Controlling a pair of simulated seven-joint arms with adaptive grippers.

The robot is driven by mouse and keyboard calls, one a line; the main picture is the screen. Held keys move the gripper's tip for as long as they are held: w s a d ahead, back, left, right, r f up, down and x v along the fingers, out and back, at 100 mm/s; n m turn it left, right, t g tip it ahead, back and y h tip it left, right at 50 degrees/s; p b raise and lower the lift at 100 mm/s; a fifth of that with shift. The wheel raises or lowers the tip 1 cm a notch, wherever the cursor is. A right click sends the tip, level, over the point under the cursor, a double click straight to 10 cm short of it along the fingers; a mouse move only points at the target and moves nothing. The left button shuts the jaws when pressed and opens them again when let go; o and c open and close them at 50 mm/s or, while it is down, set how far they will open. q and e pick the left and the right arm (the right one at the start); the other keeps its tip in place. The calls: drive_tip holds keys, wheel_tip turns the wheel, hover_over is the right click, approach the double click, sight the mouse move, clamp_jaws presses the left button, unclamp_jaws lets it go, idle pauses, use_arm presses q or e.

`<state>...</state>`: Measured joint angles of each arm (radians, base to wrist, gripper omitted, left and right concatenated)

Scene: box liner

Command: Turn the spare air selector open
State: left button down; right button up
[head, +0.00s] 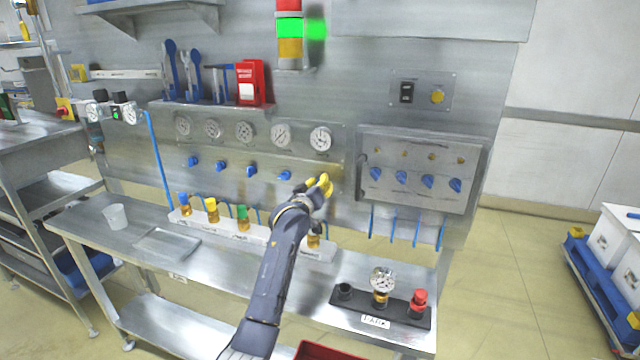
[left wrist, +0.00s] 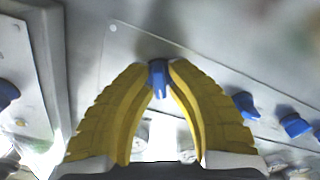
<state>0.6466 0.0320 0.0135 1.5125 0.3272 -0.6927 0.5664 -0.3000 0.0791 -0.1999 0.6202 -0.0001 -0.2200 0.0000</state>
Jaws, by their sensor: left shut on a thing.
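A row of blue selector knobs (head: 251,171) sits under the round gauges (head: 244,132) on the wall panel. My left gripper (head: 322,184), with yellow fingers, is at the right end of this row, below the rightmost gauge (head: 320,138). In the left wrist view its fingertips are shut on a blue knob (left wrist: 158,76), one on each side. The fingers hide that knob in the head view. Other knobs of the row (left wrist: 244,104) show to the right in the wrist view. I cannot read which knob is labelled spare air. My right gripper is not in view.
A raised panel (head: 415,206) with more blue knobs (head: 401,177) is close to the right of my gripper. Below are a rack of capped fittings (head: 262,236) and a black stand with a gauge (head: 407,309). A clear cup (head: 115,216) stands on the bench at left.

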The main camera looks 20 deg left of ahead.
use_arm(q)
drive_tip(key=shift+a+r, duration=0.15)
drive_tip(key=shift+r, duration=0.2)
drive_tip(key=shift+r+m, duration=0.1)
drive_tip(key=shift+m, duration=0.9)
drive_tip(key=shift+r+m, duration=0.1)
drive_tip(key=shift+m, duration=1.6)
drive_tip(key=c, duration=1.5)
unclamp_jaws()
drive_tip(key=shift+d+f, duration=0.2)
drive_tip(key=shift+s+f, duration=0.1)
